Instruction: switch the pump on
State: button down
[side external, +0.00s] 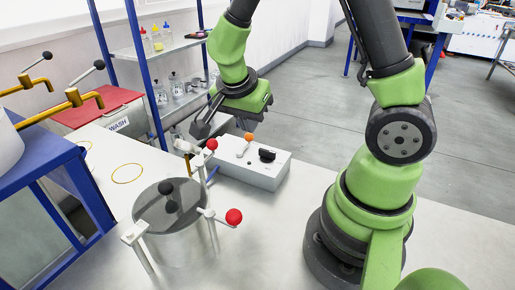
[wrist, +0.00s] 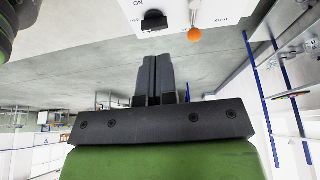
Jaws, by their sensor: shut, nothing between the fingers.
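The white control box (side external: 250,172) sits on the bench, and its face also shows at the top of the wrist view (wrist: 225,10). It carries a black knob (side external: 267,154), seen beside ON and OFF labels in the wrist view (wrist: 154,20). Which label the knob points at is hard to tell. A lever with an orange ball (side external: 249,137) stands beside it, near a SHUT label; the ball also shows in the wrist view (wrist: 194,34). My gripper (side external: 201,130) is shut and empty, above and left of the box in the side view. Its fingers (wrist: 158,62) touch nothing visible.
A steel pot (side external: 178,235) with red-knobbed clamps (side external: 234,216) stands in front of the box. Behind are a shelf of bottles (side external: 165,40) and a red-lidded WASH bin (side external: 105,108). Brass taps (side external: 70,100) are at left. Bare bench (side external: 270,240) lies right of the pot.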

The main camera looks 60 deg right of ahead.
aim_at(262, 153)
jog(key=x, duration=1)
jog(key=shift+w+d, duration=0.35)
jog(key=shift+w, duration=0.15)
dwell(1.6)
jog(key=shift+w+d, duration=0.3)
jog(key=shift+d, duration=0.2)
dwell(0.6)
jog(key=shift+s, duration=0.1)
jog(key=shift+s+a, duration=0.35)
jog(key=shift+s, duration=0.35)
jog(key=shift+s, duration=0.1)
jog(key=w+a+r, duration=0.2)
jog(key=w+r, duration=0.1)
jog(key=r, duration=0.6)
jog(key=shift+a+r, duration=0.25)
jog(key=shift+a, duration=0.1)
